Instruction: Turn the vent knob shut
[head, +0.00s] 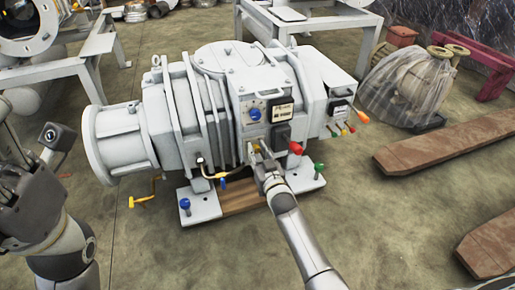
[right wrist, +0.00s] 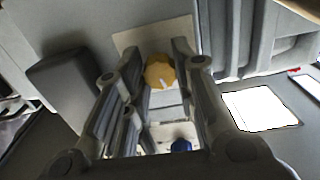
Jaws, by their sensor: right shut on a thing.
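The grey screw vacuum pump (head: 215,110) stands in the middle of the head view. My right gripper (head: 257,152) reaches its front, below the blue knob (head: 255,114). In the right wrist view the yellow vent knob (right wrist: 160,72), with a pale pointer mark, sits between the fingertips of my right gripper (right wrist: 160,66). The fingers are shut on the knob's sides. In the head view the gripper mostly hides this knob. My left arm is at the left edge, apart from the pump; its gripper (head: 22,190) is partly cut off and its fingers are unclear.
A red knob (head: 296,148) and a dark box (head: 281,134) sit right of my right gripper. A bent pipe with a blue end (head: 222,182) is to its left. Brown beams (head: 450,140) lie on the floor at right. The floor in front is mostly clear.

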